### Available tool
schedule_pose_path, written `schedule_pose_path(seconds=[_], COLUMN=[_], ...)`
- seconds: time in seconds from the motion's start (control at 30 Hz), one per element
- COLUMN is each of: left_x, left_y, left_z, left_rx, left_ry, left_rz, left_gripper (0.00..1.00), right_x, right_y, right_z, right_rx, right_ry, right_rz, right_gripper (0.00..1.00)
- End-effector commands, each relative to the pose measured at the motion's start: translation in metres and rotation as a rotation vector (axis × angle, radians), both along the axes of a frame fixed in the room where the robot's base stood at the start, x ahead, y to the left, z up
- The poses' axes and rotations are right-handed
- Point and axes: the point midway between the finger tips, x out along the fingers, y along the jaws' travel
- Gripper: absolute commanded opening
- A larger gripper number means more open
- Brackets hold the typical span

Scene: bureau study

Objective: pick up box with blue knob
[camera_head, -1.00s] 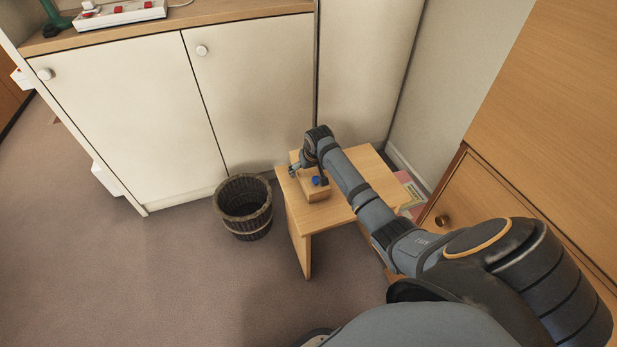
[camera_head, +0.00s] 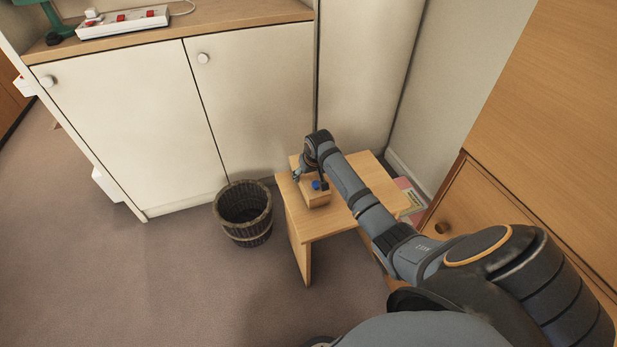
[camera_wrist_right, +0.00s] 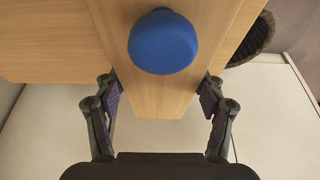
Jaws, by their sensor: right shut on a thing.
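The wooden box (camera_head: 316,199) with a blue knob (camera_head: 316,185) is at the small wooden table (camera_head: 345,222), near its left edge. My right gripper (camera_head: 311,182) is at the box, with a finger on either side of it. In the right wrist view the blue knob (camera_wrist_right: 163,41) is large at the top, and the box (camera_wrist_right: 155,95) lies between the fingers of my right gripper (camera_wrist_right: 158,98), which is shut on it. I cannot tell whether the box touches the tabletop. My left gripper is not in view.
A dark wicker basket (camera_head: 243,213) stands on the floor left of the table. White cabinets (camera_head: 130,120) are behind it, with a power strip (camera_head: 122,22) on top. A wooden drawer unit (camera_head: 480,205) is at the right. The carpet at left is clear.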

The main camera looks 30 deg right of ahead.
Motion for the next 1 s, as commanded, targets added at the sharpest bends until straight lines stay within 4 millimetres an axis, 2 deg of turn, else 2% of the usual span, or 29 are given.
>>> schedule_pose_path(seconds=[0.03,0.17,0.3,0.53,0.7,0.83,1.0], left_x=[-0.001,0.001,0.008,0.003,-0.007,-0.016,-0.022], left_y=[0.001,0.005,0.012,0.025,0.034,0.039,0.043], left_z=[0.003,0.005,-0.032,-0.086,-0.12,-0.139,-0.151], left_rx=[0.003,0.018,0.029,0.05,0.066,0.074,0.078], left_ry=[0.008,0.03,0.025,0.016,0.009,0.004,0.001], left_rz=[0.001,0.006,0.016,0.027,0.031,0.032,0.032], left_gripper=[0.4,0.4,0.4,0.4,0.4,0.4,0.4], right_x=[0.002,-0.001,-0.009,-0.027,-0.049,-0.062,-0.071], right_y=[0.0,0.004,0.017,0.045,0.081,0.102,0.116], right_z=[0.011,0.028,0.048,0.087,0.103,0.113,0.119], right_rx=[-0.002,0.0,0.0,0.001,0.004,0.004,0.002], right_ry=[-0.006,-0.005,-0.005,-0.005,-0.004,-0.004,-0.004], right_rz=[0.001,0.003,0.003,0.003,0.002,0.001,0.001], right_gripper=[0.23,0.23,0.23,0.23,0.23,0.23,0.23])
